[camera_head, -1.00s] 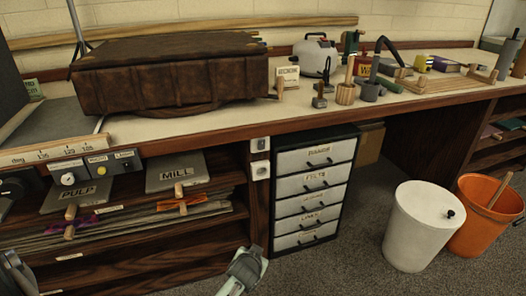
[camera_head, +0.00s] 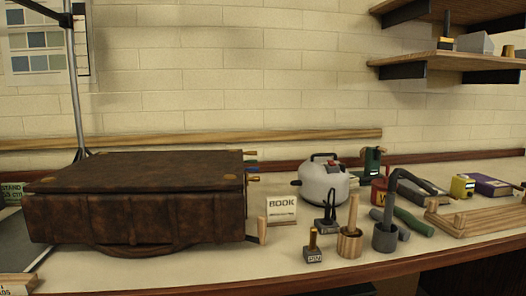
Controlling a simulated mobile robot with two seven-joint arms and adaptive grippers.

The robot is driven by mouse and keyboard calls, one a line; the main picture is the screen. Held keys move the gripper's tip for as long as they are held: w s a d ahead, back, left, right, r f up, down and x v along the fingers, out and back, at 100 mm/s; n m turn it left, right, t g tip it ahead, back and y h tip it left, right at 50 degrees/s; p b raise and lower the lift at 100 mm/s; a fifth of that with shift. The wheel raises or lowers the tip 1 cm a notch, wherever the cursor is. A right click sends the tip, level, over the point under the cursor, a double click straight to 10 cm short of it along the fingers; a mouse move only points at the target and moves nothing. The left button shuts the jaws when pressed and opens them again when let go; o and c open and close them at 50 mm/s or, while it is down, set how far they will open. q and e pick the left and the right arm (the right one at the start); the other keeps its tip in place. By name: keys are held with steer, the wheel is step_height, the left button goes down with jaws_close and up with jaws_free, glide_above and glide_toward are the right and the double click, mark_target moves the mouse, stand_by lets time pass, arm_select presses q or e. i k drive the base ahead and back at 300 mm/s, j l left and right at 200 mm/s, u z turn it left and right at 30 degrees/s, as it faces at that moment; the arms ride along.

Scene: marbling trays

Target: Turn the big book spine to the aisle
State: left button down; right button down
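The big book (camera_head: 135,215) is a large, dark brown, leather-like volume lying flat on the left of the bench top (camera_head: 215,268). A ribbed brown long side with raised bands, which looks like the spine, faces me, and a curved strap or handle shows low on it. Small wooden pegs and coloured bits show at its right end. Neither of my grippers shows in the head view now.
Right of the book stand a white kettle-like pot (camera_head: 324,184), a small labelled weight (camera_head: 313,250), wooden-handled tools in pots (camera_head: 350,240) and a wooden frame (camera_head: 475,218). A metal stand pole (camera_head: 74,90) rises behind the book. Shelves (camera_head: 450,60) hang upper right. The front bench strip is clear.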

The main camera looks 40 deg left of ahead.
mark_target(140, 225)
steer(key=i+u, duration=0.2)
steer(key=u, duration=0.2)
steer(key=i+l+u, duration=0.2)
steer(key=u, duration=0.2)
steer(key=i+l+u, duration=0.2)
steer(key=u, duration=0.2)
